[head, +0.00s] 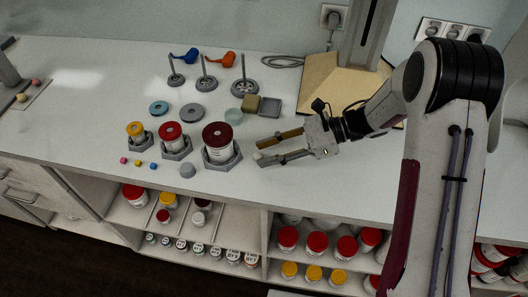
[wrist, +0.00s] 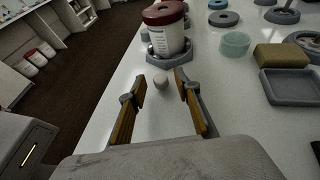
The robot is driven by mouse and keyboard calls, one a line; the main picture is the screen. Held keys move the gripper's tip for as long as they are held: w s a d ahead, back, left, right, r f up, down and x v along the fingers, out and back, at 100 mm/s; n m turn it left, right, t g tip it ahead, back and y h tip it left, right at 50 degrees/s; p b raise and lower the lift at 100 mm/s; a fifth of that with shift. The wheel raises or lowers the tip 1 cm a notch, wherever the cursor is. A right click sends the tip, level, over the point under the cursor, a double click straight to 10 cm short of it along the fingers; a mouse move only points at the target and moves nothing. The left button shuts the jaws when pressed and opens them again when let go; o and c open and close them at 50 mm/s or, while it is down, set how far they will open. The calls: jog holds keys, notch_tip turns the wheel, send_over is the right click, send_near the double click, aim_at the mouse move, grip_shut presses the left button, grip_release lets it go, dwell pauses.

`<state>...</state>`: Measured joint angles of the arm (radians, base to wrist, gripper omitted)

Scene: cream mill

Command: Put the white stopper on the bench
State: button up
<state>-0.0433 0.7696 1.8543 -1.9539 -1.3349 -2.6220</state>
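A small whitish rounded piece, which looks like the white stopper (wrist: 160,82), sits between and slightly beyond my fingertips in the wrist view. In the head view the stopper (head: 258,156) shows as a pale spot by the tip of the nearer finger. It appears to rest on the bench (head: 330,180), though its contact is hard to see. My gripper (head: 263,151) is open and low over the bench, with a gap between each finger and the stopper. It also shows in the wrist view (wrist: 160,88).
A dark-red-lidded jar (head: 217,138) in a grey holder stands just beyond the stopper. A sponge (head: 251,104), grey tray (head: 270,107) and upright posts stand behind. The bench's front edge is close.

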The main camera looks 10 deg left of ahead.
jog(key=v, duration=1)
jog(key=shift+w+d, duration=0.1)
jog(key=shift+d, duration=0.2)
dwell(0.4)
